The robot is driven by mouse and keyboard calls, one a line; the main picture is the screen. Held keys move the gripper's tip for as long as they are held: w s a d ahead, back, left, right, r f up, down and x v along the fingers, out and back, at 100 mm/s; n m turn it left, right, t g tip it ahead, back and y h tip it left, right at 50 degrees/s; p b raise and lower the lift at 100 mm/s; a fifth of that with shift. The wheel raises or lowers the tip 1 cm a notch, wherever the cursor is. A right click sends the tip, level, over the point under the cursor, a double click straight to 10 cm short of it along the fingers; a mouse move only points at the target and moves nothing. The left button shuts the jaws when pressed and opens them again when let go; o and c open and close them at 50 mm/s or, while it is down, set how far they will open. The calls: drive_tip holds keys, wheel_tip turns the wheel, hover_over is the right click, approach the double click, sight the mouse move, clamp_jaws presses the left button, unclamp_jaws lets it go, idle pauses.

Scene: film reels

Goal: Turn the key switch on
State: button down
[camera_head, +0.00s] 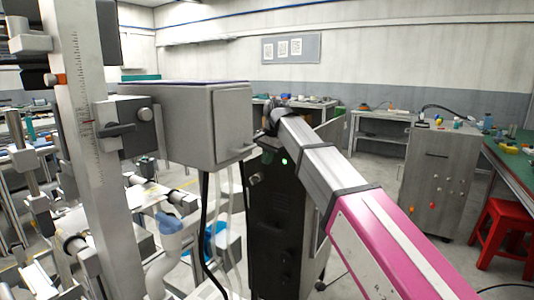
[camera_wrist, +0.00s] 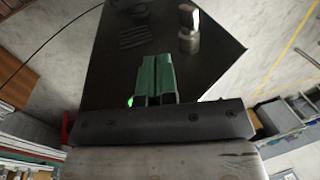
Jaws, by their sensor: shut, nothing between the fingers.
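A silver knob, which looks like the key switch (camera_wrist: 188,30), sticks out from a black panel in the wrist view. Its key slot or turn position is too small to read. My gripper (camera_wrist: 155,60) has green fingers pressed together and empty. Their tips lie below and left of the knob in the wrist view, apart from it.
A grey box (camera_head: 185,120) on a machine frame stands just left of my arm's end. A ruled metal post (camera_head: 85,130) rises nearer. Black cables hang below the box. A wheeled grey cabinet (camera_head: 430,180) and a red stool (camera_head: 505,235) stand at right, with open floor before them.

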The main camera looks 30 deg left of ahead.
sight(252, 177)
drive_tip(key=shift+w+a+f, duration=0.1)
drive_tip(key=shift+a+f, duration=0.7)
drive_tip(key=shift+f, duration=0.35)
drive_tip(key=shift+w+a+f, duration=0.1)
drive_tip(key=shift+a+f, duration=0.7)
drive_tip(key=shift+f, duration=0.3)
drive_tip(key=shift+w+a+f, duration=0.1)
drive_tip(key=shift+a+f, duration=0.7)
drive_tip(key=shift+f, duration=0.35)
drive_tip(key=shift+a, duration=0.25)
drive_tip(key=shift+w+a, duration=0.1)
drive_tip(key=shift+a, duration=0.5)
drive_tip(key=shift+a+f, duration=0.1)
drive_tip(key=shift+a, duration=0.4)
drive_tip(key=shift+a+f, duration=0.2)
drive_tip(key=shift+r, duration=0.1)
